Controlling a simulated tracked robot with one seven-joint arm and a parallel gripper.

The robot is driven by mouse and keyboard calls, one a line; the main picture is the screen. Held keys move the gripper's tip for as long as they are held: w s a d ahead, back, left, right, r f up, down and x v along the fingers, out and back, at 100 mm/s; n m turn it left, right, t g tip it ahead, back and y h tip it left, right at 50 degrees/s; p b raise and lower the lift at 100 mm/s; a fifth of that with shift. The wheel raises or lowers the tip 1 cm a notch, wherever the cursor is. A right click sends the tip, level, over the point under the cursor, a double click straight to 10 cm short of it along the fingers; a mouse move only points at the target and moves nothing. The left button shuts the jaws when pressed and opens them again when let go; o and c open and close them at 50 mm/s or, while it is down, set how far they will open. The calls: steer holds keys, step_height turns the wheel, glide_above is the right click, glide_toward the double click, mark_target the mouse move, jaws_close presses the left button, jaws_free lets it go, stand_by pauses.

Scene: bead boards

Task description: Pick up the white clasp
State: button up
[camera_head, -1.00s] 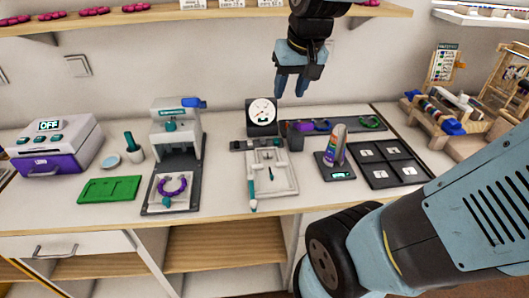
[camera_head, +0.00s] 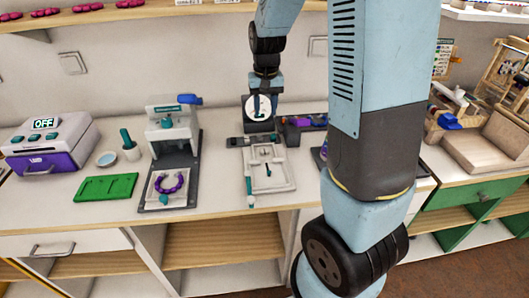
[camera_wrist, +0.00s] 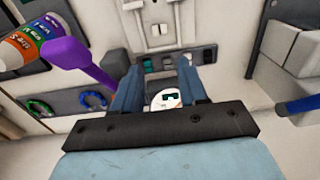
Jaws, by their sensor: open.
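My gripper (camera_head: 262,108) hangs in front of the round dial gauge, above the dark strip at the back of the table. In the wrist view its two blue fingers (camera_wrist: 158,72) are apart with nothing held between them. The gauge's white face (camera_wrist: 166,99) shows beyond them. I cannot single out the white clasp for certain. Small pale pieces (camera_wrist: 159,29) lie on the white tray at the top of the wrist view. The same white tray (camera_head: 286,184) stands in front of the gripper in the head view, with a dark slim piece on it.
A dark strip (camera_wrist: 170,62) with teal and grey blocks lies below the fingers. A purple bar (camera_wrist: 75,57) and a rainbow-marked object (camera_wrist: 18,50) are at left. My arm hides the table's right part.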

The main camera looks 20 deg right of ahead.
step_height(320, 180, down, 2)
glide_above(264, 149)
steer(key=f, duration=0.8)
steer(key=shift+w+d+f, duration=0.2)
steer(key=shift+w, duration=0.1)
steer(key=shift+s+a+f, duration=0.1)
steer(key=shift+s+f, duration=0.05)
steer(key=shift+f, duration=1.15)
steer(key=shift+s+a+f, duration=0.1)
steer(key=shift+f, duration=1.2)
steer(key=c, duration=0.7)
steer(key=shift+o, duration=0.2)
steer(key=shift+r, duration=0.1)
